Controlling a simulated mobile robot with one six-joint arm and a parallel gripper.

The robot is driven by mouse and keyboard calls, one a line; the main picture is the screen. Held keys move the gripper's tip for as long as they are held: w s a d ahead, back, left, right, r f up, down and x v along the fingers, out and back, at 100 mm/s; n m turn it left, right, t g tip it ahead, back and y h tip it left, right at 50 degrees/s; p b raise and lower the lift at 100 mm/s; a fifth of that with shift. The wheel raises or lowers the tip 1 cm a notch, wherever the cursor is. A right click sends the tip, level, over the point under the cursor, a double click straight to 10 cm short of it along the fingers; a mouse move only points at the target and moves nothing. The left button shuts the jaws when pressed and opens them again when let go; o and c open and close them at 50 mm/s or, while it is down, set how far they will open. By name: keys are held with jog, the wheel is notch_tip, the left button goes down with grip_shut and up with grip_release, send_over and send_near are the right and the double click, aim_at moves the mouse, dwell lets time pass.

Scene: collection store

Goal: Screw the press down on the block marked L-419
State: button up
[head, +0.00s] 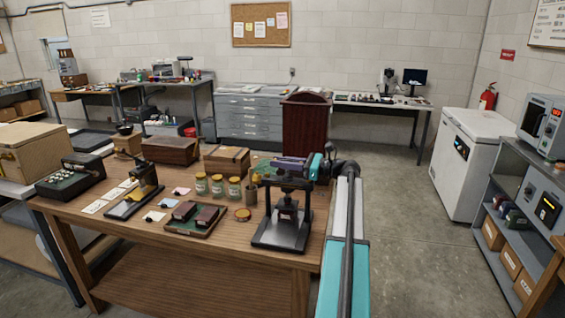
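A black screw press (275,238) stands upright near the right end of the wooden table (150,250). A small dark block (287,216) with a pale label sits on its base, between the posts. The label is too small to read, so I cannot tell if it says L-419. My gripper (282,172), with purple and teal parts, is at the top of the press. I cannot tell whether it touches the press handle. Its fingers are too small and overlapped to show whether they are open or shut.
Wooden boxes (227,159) stand behind the jars. Open floor (400,240) lies right of the table, before grey shelving (540,215).

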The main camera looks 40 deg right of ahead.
grip_shut()
jog(key=shift+d+r, duration=0.15)
jog(key=shift+r, duration=0.05)
jog(key=shift+f, duration=0.1)
jog(key=shift+m+t+h+p, duration=0.45)
jog(key=shift+m+h, duration=0.15)
jog(key=shift+h, duration=0.2)
